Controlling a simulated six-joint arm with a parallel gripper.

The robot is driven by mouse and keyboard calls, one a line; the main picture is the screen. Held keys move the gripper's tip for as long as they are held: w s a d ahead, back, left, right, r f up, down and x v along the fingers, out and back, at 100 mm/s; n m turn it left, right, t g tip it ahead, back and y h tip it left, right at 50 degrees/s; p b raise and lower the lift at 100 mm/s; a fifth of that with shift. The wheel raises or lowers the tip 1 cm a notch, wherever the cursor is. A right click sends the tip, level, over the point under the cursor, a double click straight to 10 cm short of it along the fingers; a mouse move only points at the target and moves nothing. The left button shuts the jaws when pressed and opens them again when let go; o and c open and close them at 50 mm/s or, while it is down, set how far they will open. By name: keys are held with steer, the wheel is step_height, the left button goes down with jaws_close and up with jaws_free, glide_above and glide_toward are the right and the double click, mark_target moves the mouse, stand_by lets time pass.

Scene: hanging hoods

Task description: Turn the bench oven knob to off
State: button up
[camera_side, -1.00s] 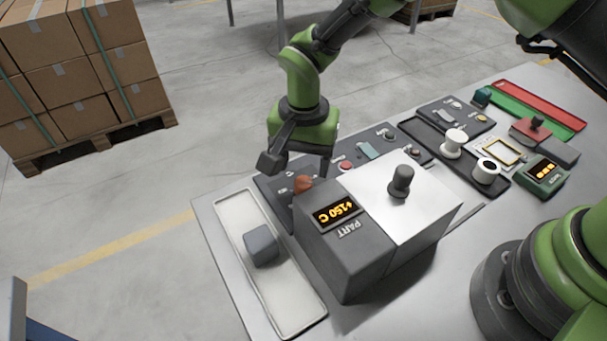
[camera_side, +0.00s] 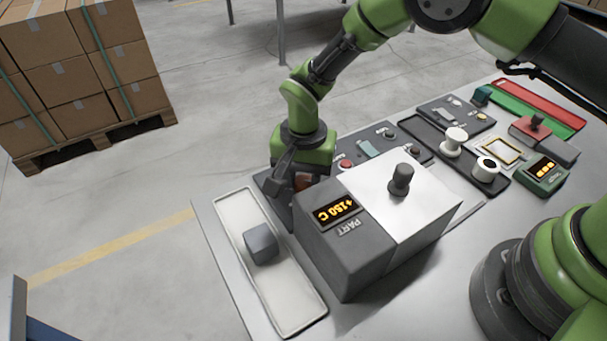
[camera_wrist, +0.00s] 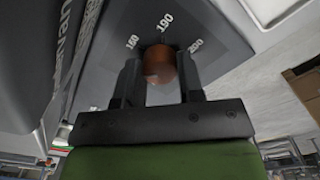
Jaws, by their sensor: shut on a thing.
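The bench oven (camera_side: 345,250) is a dark grey box with a bright metal top and a display reading +150 C. Its knob is a reddish-brown round thing (camera_wrist: 159,62) on a dark panel marked 160, 190 and 200 or similar in the wrist view. In the side view the knob (camera_side: 304,181) is mostly hidden behind my gripper and the oven. My gripper (camera_wrist: 160,80) is shut on the knob, one dark finger on each side of it. In the side view my gripper (camera_side: 292,190) is low behind the oven's left corner.
A white tray (camera_side: 228,215) with a grey block (camera_side: 261,243) lies left of the oven. A dark knob (camera_side: 401,178) stands up from the oven top. Control panels (camera_side: 366,147), a dark tray with white spools (camera_side: 453,143) and a green display box (camera_side: 544,174) lie to the right.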

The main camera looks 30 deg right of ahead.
mark_target(303, 180)
steer(key=shift+n, duration=0.6)
steer(key=o, duration=0.9)
steer(key=shift+o, duration=0.2)
steer(key=shift+r, duration=0.1)
step_height(303, 180, up, 10)
